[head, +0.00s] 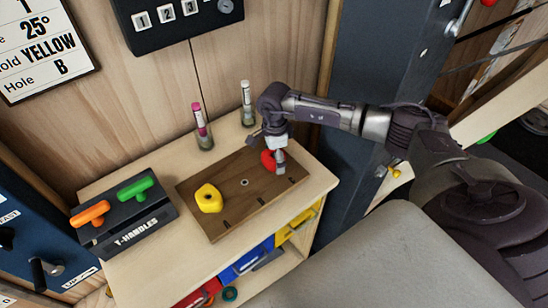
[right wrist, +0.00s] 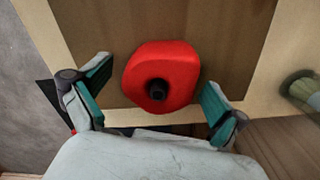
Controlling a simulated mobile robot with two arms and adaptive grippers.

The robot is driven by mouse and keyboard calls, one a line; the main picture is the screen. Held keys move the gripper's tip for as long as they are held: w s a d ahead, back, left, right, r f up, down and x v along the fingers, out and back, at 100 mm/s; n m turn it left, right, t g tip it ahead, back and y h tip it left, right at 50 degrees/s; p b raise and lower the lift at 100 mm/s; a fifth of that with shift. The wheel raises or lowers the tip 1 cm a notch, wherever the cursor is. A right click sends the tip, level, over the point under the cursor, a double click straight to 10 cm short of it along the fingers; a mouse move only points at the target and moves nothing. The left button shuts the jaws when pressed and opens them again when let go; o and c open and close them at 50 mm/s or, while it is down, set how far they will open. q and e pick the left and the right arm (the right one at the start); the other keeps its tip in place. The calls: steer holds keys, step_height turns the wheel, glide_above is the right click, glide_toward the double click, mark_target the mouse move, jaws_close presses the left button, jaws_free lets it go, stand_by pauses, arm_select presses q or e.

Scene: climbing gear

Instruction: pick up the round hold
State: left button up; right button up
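A red hold (head: 267,160) with a rounded outline sits at the right end of a brown wooden board on the cabinet top. In the right wrist view the red hold (right wrist: 178,72) shows a dark bolt hole or knob at its middle. A yellow hold (head: 208,198) with a hole sits on the left part of the board (head: 226,223). My right gripper (head: 278,158) is over the red hold and partly hides it. In the right wrist view its fingers (right wrist: 156,80) are spread, one on each side of the red hold, with gaps visible. My left gripper is out of view.
A dark T-handles box (head: 125,225) with an orange handle (head: 90,213) and a green handle (head: 135,189) stands left of the board. Two tubes (head: 202,127) (head: 246,104) stand behind it. The board between the holds is clear.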

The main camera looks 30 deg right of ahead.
steer(key=c, duration=1.1)
steer(key=shift+r, duration=0.15)
